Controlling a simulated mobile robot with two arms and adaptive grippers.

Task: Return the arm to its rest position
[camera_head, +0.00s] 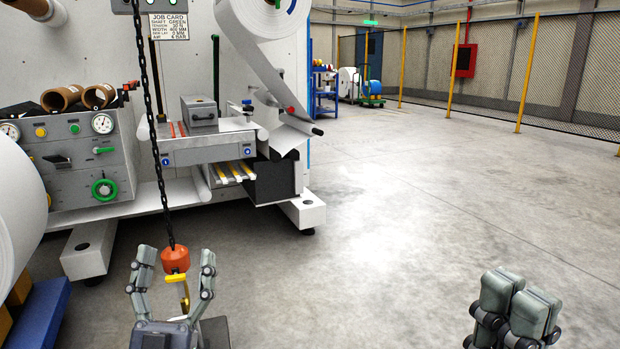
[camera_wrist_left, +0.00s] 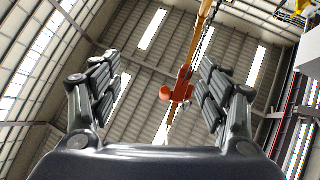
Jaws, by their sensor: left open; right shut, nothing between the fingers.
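My left gripper (camera_head: 172,275) is open at the lower left of the head view, its fingers spread to either side of the hanging hoist hook (camera_head: 178,283). The hook hangs below an orange block (camera_head: 175,259) on a black chain (camera_head: 155,140). In the left wrist view, the orange block (camera_wrist_left: 180,88) shows between the spread fingers (camera_wrist_left: 160,85), with the ceiling behind. I cannot tell whether a finger touches the hook. My right gripper (camera_head: 516,300) is at the lower right of the head view, fingers together, over bare floor.
A large machine with a control panel (camera_head: 75,160), a grey tray unit (camera_head: 205,148) and a white web roll (camera_head: 265,15) stands behind the chain. A white roll (camera_head: 15,215) is at the left edge. Open concrete floor (camera_head: 400,200) lies to the right, bounded by a mesh fence (camera_head: 560,80).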

